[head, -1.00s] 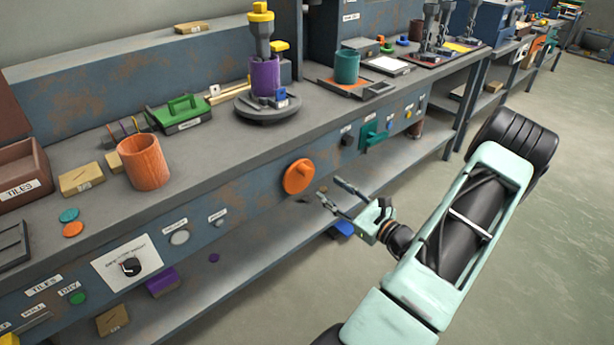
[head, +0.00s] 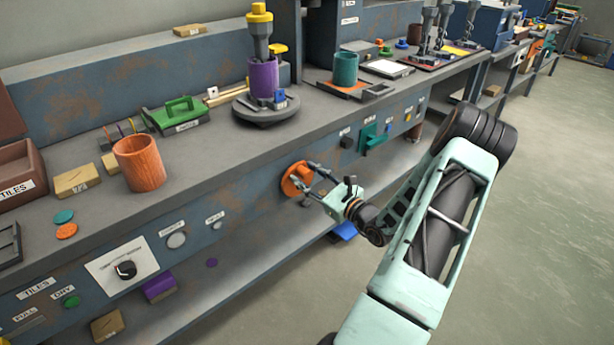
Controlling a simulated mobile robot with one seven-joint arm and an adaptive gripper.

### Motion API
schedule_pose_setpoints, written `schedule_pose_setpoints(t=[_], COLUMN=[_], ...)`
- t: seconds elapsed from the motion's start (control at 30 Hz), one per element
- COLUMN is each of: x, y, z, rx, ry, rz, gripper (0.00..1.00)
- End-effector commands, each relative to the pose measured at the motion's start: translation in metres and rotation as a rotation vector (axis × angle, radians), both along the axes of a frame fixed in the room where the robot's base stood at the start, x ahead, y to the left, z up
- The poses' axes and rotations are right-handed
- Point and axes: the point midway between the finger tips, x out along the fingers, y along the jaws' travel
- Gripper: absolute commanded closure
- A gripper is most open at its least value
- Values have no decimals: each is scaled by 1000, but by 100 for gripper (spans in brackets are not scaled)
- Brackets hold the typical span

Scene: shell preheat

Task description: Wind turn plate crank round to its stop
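The orange round crank (head: 291,180) sits on the front panel of the bench, below the turn plate. The dark round turn plate (head: 265,116) stands on the bench edge above it and carries a purple cylinder (head: 263,80). My gripper (head: 303,178) is at the crank, with its two fingers spread and pointing at the crank's face. The fingertips overlap the crank in this view. Whether they touch it, or have its knob between them, I cannot tell. The crank's right side is partly hidden behind the fingers.
A green lever (head: 372,140) and small buttons are on the panel to the right. A dial on a white plate (head: 124,269) and a pale button (head: 177,240) are to the left. A lower shelf (head: 225,268) runs beneath. The floor at right is clear.

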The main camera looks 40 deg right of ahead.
Motion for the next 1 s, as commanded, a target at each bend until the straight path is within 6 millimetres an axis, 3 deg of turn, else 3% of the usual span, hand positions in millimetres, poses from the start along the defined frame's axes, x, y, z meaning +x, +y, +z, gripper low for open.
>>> schedule_pose_setpoints(t=[0.03,0.37,0.67,1.0], x=[0,0,0,0], y=[0,0,-1,-10], z=[0,0,1,2], rx=[0,0,33,244], ry=[0,0,3,19], rz=[0,0,0,-1], gripper=[64,100,100,100])
